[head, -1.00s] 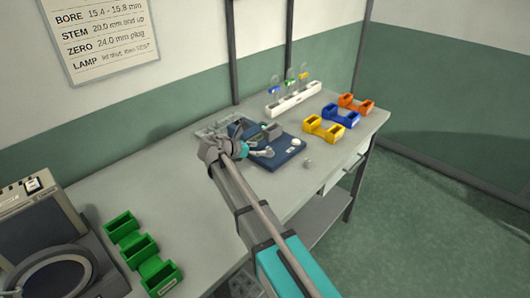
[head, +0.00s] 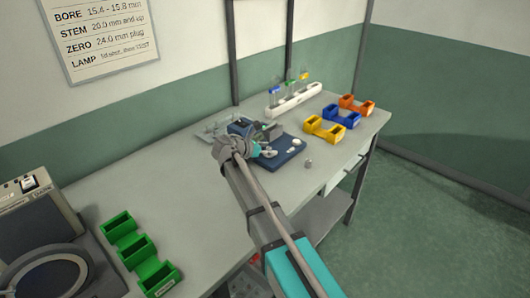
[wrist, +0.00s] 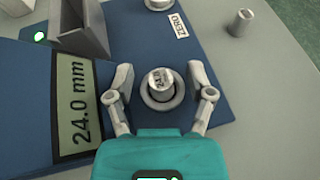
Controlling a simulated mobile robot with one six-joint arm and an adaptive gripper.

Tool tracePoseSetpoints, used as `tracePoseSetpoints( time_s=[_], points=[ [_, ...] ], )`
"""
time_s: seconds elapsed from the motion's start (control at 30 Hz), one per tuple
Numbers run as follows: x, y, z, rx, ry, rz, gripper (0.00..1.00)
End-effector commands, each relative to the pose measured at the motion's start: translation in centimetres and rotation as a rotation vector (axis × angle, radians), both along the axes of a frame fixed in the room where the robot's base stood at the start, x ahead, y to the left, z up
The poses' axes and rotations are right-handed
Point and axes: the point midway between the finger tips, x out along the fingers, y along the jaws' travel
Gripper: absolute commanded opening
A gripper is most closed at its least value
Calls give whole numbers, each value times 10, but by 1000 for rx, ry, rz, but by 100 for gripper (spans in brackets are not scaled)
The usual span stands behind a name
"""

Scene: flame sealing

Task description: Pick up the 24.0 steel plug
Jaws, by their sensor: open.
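The steel plug (wrist: 160,82) stands upright in a round metal seat (wrist: 162,103) on the blue gauge base (wrist: 220,75). Its top carries a marking that looks like 24.0. My gripper (wrist: 162,74) is open, with one finger on each side of the plug, and nothing is gripped. A gap shows between each finger and the plug. The gauge display (wrist: 77,105) reads 24.0 mm. In the head view, my gripper (head: 253,150) is over the left part of the blue gauge base (head: 287,158); the plug cannot be made out clearly there.
A small metal cylinder (wrist: 240,22) stands on the bench just off the base. A ZERO label (wrist: 180,24) lies beside a round pad (wrist: 158,4). Yellow (head: 325,128), blue and orange bins and a white rack (head: 293,100) stand behind. Green bins (head: 130,240) stand left.

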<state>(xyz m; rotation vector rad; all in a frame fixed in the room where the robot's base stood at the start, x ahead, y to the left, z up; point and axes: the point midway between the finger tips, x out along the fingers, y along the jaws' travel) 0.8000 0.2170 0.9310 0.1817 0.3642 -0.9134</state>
Motion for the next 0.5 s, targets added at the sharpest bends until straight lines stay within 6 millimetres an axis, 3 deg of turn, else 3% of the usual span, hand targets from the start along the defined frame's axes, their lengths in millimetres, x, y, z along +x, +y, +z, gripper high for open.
tracePoseSetpoints(
  time_s=[0.13,0.5],
  points=[
    [0,0,0,0,0,0,67],
    [0,0,0,0,0,0,0]
  ],
)
